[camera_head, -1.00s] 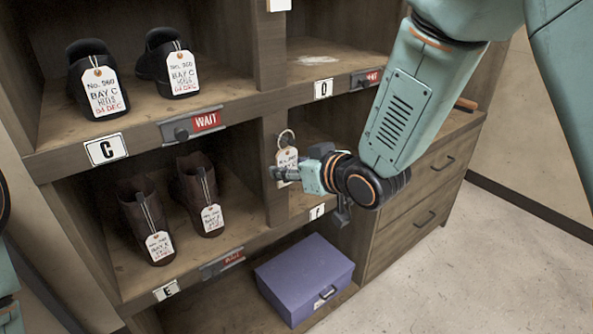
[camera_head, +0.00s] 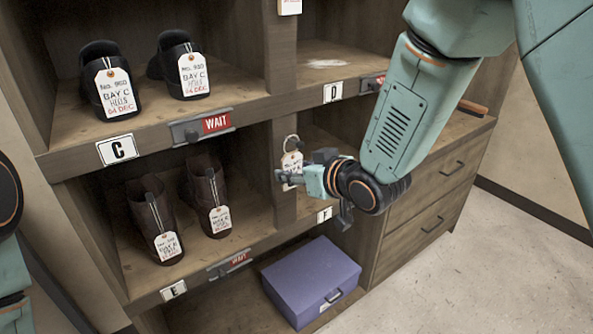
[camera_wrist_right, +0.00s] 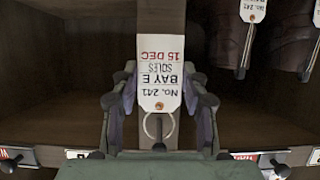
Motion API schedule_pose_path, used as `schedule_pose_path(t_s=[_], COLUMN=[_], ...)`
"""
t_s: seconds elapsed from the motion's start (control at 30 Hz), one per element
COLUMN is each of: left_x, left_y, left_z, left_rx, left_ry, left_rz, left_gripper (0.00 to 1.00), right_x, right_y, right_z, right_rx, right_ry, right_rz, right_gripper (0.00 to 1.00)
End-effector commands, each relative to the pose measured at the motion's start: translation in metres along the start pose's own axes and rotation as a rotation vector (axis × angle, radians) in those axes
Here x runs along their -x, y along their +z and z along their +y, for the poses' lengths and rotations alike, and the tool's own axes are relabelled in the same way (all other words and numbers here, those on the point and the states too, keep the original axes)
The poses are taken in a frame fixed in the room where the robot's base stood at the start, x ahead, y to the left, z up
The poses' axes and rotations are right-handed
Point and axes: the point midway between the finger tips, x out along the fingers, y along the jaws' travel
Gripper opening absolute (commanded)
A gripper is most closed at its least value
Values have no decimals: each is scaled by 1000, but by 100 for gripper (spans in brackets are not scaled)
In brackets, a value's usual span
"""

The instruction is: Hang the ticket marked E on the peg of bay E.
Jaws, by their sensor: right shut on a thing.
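The ticket (camera_head: 292,163), a white tag with a metal ring at its top end, is in my right gripper (camera_head: 288,179). The right wrist view shows it upside down, reading BAY E, No. 241, SOLES, 15 DEC (camera_wrist_right: 160,70). My right gripper is shut on it, with a finger on each side in that view (camera_wrist_right: 160,88). It holds the ticket in front of the upright divider right of bay E. The bay E plate (camera_head: 173,290) is on the shelf edge below brown boots. The dark peg of bay E (camera_head: 216,272) is right of it, beside a red WAIT sign. My left gripper is out of view.
Tagged brown boots (camera_head: 150,215) stand in bay E and black shoes (camera_head: 107,80) in bay C above. Bay C's peg (camera_head: 191,136) juts out at its front edge. A purple box (camera_head: 312,280) stands below, and drawers (camera_head: 430,200) are at right.

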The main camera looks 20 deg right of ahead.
Motion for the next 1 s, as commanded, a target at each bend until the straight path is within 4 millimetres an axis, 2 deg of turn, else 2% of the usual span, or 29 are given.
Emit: schedule_pose_path(t_s=[0.07,0.1,0.37,0.77,0.87,1.0], left_x=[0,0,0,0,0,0], left_y=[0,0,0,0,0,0], left_z=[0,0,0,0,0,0], left_rx=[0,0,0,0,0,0], left_ry=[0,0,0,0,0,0], left_rz=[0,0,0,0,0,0], left_gripper=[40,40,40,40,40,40], right_x=[0,0,0,5,17,43], right_y=[0,0,0,0,0,-1], right_z=[0,0,0,1,1,1], right_rx=[0,0,0,-2,-3,-7], right_ry=[0,0,0,1,2,2], right_rz=[0,0,0,0,0,2], right_gripper=[28,48,70,71,71,71])
